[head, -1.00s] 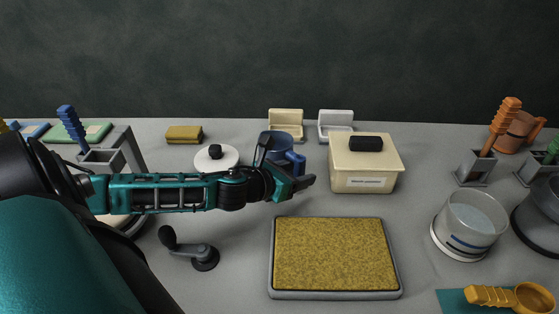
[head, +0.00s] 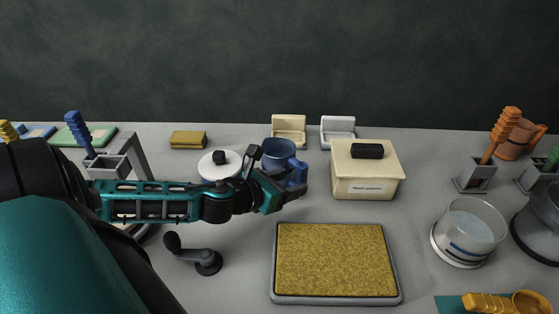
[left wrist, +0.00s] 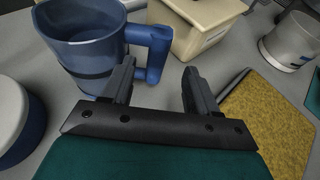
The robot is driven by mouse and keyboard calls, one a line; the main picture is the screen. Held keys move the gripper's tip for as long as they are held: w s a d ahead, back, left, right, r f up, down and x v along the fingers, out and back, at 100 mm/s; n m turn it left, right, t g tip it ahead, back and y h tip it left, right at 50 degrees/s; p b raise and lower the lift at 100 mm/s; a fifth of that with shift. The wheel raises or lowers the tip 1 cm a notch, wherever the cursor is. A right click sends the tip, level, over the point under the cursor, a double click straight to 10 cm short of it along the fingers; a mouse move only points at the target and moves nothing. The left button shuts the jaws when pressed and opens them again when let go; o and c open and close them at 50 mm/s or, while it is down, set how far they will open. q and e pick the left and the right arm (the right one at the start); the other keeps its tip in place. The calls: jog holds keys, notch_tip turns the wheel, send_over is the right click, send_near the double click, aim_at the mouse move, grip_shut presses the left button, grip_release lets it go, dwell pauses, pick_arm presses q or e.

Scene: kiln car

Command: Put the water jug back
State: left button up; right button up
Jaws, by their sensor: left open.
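The blue water jug (head: 276,150) stands upright on the bench, behind my left gripper in the head view. Its handle (head: 299,175) is on its right side. My left gripper (head: 279,172) is open and empty, right in front of the jug. In the left wrist view the jug (left wrist: 82,38) is at the upper left, and its handle (left wrist: 153,42) lies ahead of the gap between the open fingers (left wrist: 158,88). I cannot tell whether a finger touches the handle. My right gripper is in neither view.
A cream lidded box (head: 366,172) stands right of the jug, a white round lid with black knob (head: 209,168) left. A yellow-topped tray (head: 335,260) lies in front. A dark crank (head: 205,258) is front left; a clear container (head: 470,228) is at right.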

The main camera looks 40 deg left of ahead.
pick_arm(q)
jog(key=shift+p+v, duration=0.6)
jog(key=shift+v, duration=0.7)
jog(key=d+v, duration=0.1)
jog(key=v, duration=1.1)
jog(key=shift+s+a+r, duration=0.25)
jog(key=shift+s+a, duration=0.15)
jog(key=shift+a, duration=0.1)
